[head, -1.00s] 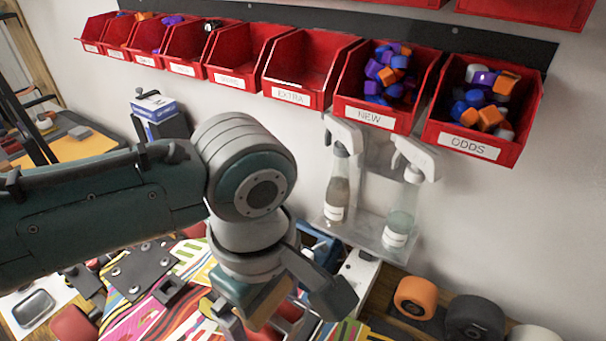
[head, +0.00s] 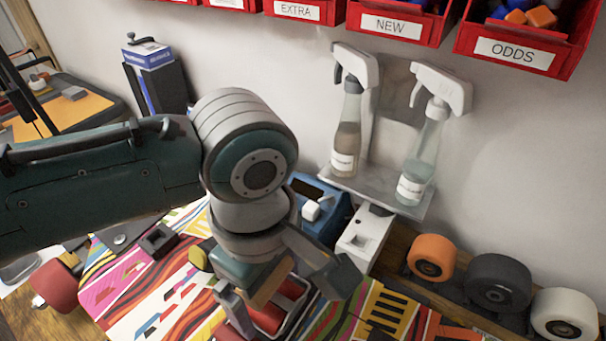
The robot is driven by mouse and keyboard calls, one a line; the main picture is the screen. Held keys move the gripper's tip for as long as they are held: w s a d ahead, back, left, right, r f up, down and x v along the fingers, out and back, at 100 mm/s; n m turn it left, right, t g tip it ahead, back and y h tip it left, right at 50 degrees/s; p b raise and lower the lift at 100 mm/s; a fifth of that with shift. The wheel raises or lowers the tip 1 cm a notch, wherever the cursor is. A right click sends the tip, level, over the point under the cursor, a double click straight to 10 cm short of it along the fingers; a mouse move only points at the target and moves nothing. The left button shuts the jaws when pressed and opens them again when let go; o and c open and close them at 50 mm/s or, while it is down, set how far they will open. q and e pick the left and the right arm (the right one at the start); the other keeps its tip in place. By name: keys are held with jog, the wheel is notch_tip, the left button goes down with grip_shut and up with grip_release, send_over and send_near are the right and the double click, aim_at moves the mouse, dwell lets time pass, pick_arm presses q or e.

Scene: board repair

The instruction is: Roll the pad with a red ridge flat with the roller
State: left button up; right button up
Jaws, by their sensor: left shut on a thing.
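My left gripper (head: 240,318) points down over the brightly patterned board (head: 150,305), in the lower middle of the head view. It is shut on what looks like the roller (head: 286,291), a red cylinder in a metal frame. The gripper hides part of the roller, and I cannot tell whether the roller touches the board. I cannot make out the pad with a red ridge. My right gripper is out of view.
An orange wheel (head: 431,256), a dark wheel (head: 497,283) and a white wheel (head: 564,315) stand at the right. Two spray bottles (head: 347,130) (head: 424,150) sit on a wall shelf. A blue device (head: 318,205) is behind the gripper. Red bins (head: 520,40) hang above.

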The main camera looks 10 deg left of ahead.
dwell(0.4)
pick_arm(q)
jog(key=shift+f, duration=0.65)
dwell(0.4)
jog(key=shift+w, duration=0.1)
